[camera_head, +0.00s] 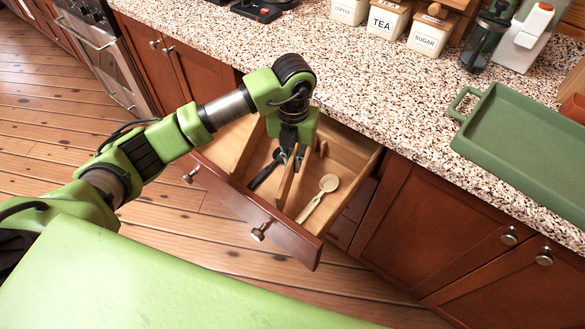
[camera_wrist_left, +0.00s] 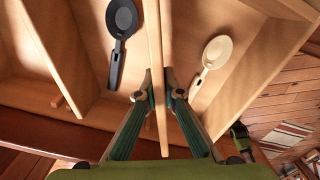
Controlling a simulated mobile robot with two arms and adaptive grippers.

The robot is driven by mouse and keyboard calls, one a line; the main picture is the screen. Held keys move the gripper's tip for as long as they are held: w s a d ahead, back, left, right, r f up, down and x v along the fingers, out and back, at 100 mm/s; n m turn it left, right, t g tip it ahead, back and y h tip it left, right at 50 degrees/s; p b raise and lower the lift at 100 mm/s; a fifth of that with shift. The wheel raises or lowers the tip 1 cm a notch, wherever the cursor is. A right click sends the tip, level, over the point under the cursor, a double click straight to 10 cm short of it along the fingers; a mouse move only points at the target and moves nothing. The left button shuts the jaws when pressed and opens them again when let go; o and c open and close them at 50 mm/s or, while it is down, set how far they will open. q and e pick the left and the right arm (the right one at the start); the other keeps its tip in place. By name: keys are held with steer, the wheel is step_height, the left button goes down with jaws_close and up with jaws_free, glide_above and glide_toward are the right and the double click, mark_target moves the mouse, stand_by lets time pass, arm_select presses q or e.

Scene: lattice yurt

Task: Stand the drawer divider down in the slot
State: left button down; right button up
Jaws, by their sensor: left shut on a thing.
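The open drawer (camera_head: 226,196) stands out from the cabinet below the counter. The drawer divider (camera_head: 286,184), a thin pale wooden board, is upright on edge inside it, running front to back. My left gripper (camera_head: 292,156) points down and is shut on the divider; in the wrist view its two fingers (camera_wrist_left: 159,88) press the board (camera_wrist_left: 155,40) from either side. The slot is hidden under the board and gripper, so I cannot tell whether the lower edge sits in it. My right gripper is out of view.
A black spoon (camera_head: 265,171) lies left of the divider and a cream spoon (camera_head: 320,194) right of it. A fixed partition (camera_wrist_left: 50,50) stands farther left. The speckled counter (camera_head: 400,100) overhangs behind, holding a green tray (camera_head: 530,150) and canisters (camera_head: 387,20).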

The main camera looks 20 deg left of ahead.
arm_select(q)
step_height(320, 180, down, 3)
steer(key=shift+f, duration=0.15)
steer(key=shift+f, duration=0.1)
steer(key=shift+f, duration=0.1)
steer(key=c, duration=2.2)
jaws_free()
steer(key=shift+o, duration=0.2)
